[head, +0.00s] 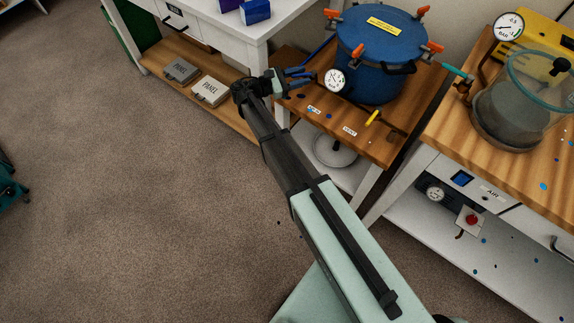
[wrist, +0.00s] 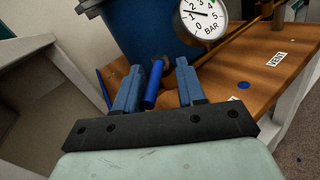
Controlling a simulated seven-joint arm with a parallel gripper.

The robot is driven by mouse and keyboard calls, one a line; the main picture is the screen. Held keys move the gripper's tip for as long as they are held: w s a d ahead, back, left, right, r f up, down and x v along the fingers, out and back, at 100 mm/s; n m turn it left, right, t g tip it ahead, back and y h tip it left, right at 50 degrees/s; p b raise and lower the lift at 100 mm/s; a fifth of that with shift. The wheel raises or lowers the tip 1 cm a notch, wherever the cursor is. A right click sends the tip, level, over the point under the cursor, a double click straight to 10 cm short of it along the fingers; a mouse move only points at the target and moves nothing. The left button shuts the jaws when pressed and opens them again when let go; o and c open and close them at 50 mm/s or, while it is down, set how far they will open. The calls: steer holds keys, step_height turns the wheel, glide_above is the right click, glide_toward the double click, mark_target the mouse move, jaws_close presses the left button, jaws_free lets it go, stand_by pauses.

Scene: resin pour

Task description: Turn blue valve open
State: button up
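The blue valve handle (wrist: 153,86) is a short, rounded blue bar in the wrist view, beside the pressure gauge (wrist: 199,17) of the blue tank (wrist: 140,25). My gripper (wrist: 159,66) is open, with its two blue fingers on either side of the handle. The handle lies closer to the left finger, and a gap shows on its right; I cannot tell whether the left finger touches it. In the head view my gripper (head: 307,76) is at the left edge of the wooden bench, just left of the gauge (head: 334,81). The valve is hard to make out there.
The blue tank (head: 370,62) with orange clamps stands on the wooden bench (head: 385,146). A yellow handle (head: 372,117) is near its front. A glass chamber (head: 510,105) stands on the right bench. A white table (head: 235,30) is at the back left. Open floor lies left.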

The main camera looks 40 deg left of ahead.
mark_target(313, 75)
steer(key=n+t+y, duration=0.1)
steer(key=y, duration=0.1)
steer(key=d+n+y, duration=0.1)
steer(key=shift+s+d+t+y, duration=0.3)
steer(key=shift+s+t+y, duration=0.1)
steer(key=shift+s+d+n+t+y, duration=0.15)
steer(key=shift+d+n+y, duration=0.1)
steer(key=shift+n+y, duration=0.6)
steer(key=shift+w+d+n+t+y, duration=0.1)
steer(key=shift+d+n+t+y, duration=0.15)
steer(key=shift+n+y, duration=0.6)
steer(key=shift+s+d+n+t+y, duration=0.1)
steer(key=shift+d+n+y, duration=0.3)
steer(key=shift+y, duration=0.8)
steer(key=s, duration=1.4)
steer(key=s+d+f+m+g+h, duration=0.1)
steer(key=s+d+f+m+g, duration=0.3)
steer(key=f+m, duration=0.3)
steer(key=s+d+f+m+g+h, duration=0.1)
steer(key=s+d+f+m+g, duration=0.3)
steer(key=f+m, duration=0.4)
steer(key=shift+d+f+g+h, duration=0.3)
steer(key=shift+d+f+g, duration=0.35)
steer(key=shift+f+g, duration=0.55)
steer(key=shift+r, duration=0.2)
steer(key=shift+c, duration=0.2)
